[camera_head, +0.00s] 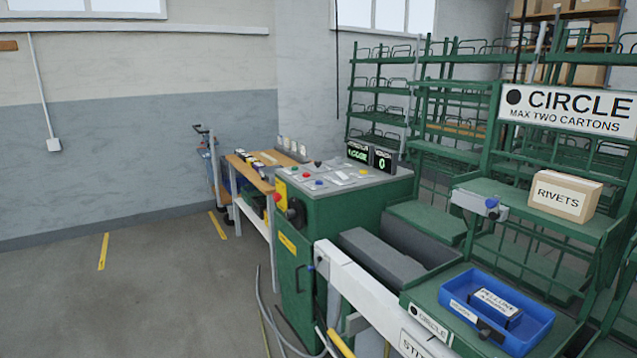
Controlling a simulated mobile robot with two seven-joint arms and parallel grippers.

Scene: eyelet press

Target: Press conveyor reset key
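A green machine cabinet (345,215) stands in the middle of the view. Its grey top carries a control panel (335,177) with several small coloured buttons. A blue button (317,183) and a red button (306,175) show near the left, and others are green and yellow. The labels are too small to read, so I cannot tell which one is the conveyor reset key. Neither of my grippers shows in this view.
Two green-lit displays (371,156) stand at the panel's back edge. Green racks fill the right, with a RIVETS carton (565,195) and a blue tray (497,308). A white rail (370,295) runs in front. Cables lie on the floor beside the cabinet. The left floor (130,290) is clear.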

